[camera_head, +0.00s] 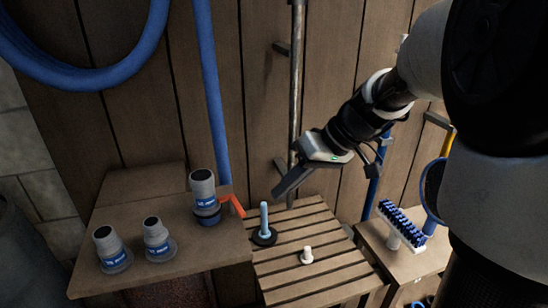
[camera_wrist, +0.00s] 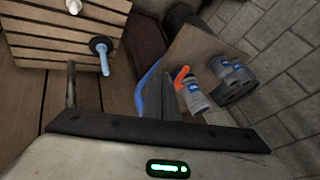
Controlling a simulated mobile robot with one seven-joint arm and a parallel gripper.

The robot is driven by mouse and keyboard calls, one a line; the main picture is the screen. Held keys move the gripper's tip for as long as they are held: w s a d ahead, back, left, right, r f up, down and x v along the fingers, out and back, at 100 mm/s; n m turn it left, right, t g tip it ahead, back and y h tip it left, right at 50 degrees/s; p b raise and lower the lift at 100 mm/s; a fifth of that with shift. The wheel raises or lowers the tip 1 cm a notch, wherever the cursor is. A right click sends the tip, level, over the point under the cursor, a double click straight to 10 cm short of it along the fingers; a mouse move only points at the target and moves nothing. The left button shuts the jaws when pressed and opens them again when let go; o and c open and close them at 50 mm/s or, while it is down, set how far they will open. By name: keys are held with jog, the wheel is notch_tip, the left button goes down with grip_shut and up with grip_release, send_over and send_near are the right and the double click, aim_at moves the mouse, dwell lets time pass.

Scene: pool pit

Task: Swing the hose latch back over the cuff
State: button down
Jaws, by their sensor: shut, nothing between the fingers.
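The orange hose latch (camera_head: 233,204) sticks out to the right of the standing grey cuff (camera_head: 203,188), at the right edge of the wooden shelf. The cuff has a blue label and sits upright on a dark blue base (camera_head: 207,215), with the blue hose behind it. My gripper (camera_head: 277,194) is shut and empty, up and to the right of the latch and apart from it. In the wrist view the shut fingers (camera_wrist: 168,98) point towards the latch (camera_wrist: 181,77), with the cuff (camera_wrist: 194,98) just right of them.
Two more grey cuffs (camera_head: 110,250) (camera_head: 157,239) stand on the shelf's left. A slatted bench (camera_head: 320,235) holds a light blue peg on a black disc (camera_head: 264,225) and a white knob (camera_head: 307,255). A blue-bristled brush (camera_head: 402,223) lies at right. A metal pipe (camera_head: 296,90) runs up the wall.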

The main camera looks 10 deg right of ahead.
jog(key=a+f, duration=0.3)
jog(key=a, duration=0.3)
jog(key=shift+s, duration=0.25)
